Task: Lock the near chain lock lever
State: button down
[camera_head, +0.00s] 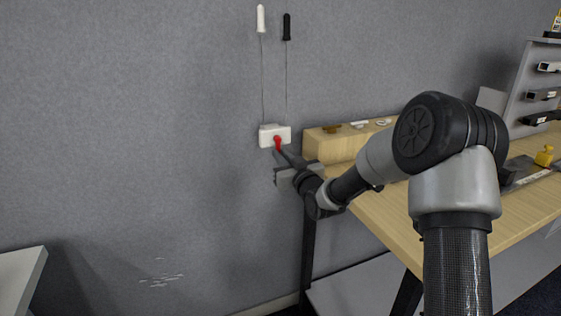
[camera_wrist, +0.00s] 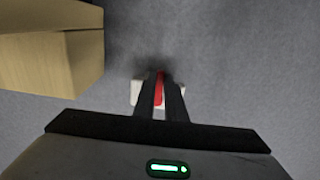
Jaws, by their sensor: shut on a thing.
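A white lock box (camera_head: 267,132) is mounted on the grey wall, with two thin cords running up from it to a white handle (camera_head: 261,19) and a black handle (camera_head: 287,27). A red lever (camera_head: 278,143) sticks out of the box's front and points down. My gripper (camera_head: 283,156) is at the box, its fingers on the red lever. In the wrist view the two dark fingers (camera_wrist: 161,94) are closed on the red lever (camera_wrist: 159,88), with the white box (camera_wrist: 137,93) partly hidden behind them.
A wooden table (camera_head: 400,222) stands right of the box, with a raised wooden block (camera_head: 330,143) at its wall end, close to my gripper; the block also shows in the wrist view (camera_wrist: 50,55). A white surface (camera_head: 20,278) is at lower left. The wall left of the box is clear.

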jog(key=c, duration=1.8)
grip_release()
jog(key=p+v, duration=0.2)
jog(key=v, duration=1.5)
jog(key=shift+s, duration=0.2)
jog(key=shift+d+r, duration=0.1)
